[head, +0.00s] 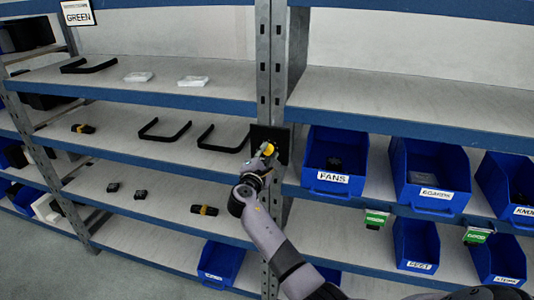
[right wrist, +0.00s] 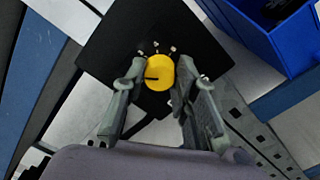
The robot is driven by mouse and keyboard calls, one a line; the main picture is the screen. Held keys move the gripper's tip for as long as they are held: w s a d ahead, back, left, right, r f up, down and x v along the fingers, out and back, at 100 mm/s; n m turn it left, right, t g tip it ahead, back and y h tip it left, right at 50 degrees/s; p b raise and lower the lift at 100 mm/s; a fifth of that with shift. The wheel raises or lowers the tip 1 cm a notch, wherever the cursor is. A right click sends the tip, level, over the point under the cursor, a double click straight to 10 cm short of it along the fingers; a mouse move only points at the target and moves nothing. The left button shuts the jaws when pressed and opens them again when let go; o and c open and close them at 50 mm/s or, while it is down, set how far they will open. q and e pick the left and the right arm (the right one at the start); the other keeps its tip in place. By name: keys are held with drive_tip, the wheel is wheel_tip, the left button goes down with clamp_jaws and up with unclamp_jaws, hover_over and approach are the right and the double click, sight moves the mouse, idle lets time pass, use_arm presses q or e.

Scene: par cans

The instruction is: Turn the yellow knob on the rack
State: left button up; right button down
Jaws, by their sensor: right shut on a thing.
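The yellow knob (right wrist: 160,73) sits on a black square plate (right wrist: 112,42) fixed to the rack's upright. It has a dark line on its face, which lies about level in the right wrist view. Small marks show around its upper edge. My right gripper (right wrist: 166,80) has a finger on each side of the knob and is shut on it. In the head view my right gripper (head: 264,158) is at the black plate (head: 283,138), and the knob (head: 267,149) shows partly past it. My left gripper is not in view.
A blue bin labelled FANS (head: 333,190) stands close to the right of the plate; more blue bins (head: 431,205) follow along that shelf. Black U-shaped handles (head: 165,138) lie on the left shelves. The metal upright (head: 271,70) runs above the plate.

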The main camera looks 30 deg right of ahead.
drive_tip(key=shift+f, duration=0.1)
drive_tip(key=c, duration=1.3)
unclamp_jaws()
drive_tip(key=shift+a, duration=0.1)
drive_tip(key=v, duration=1.2)
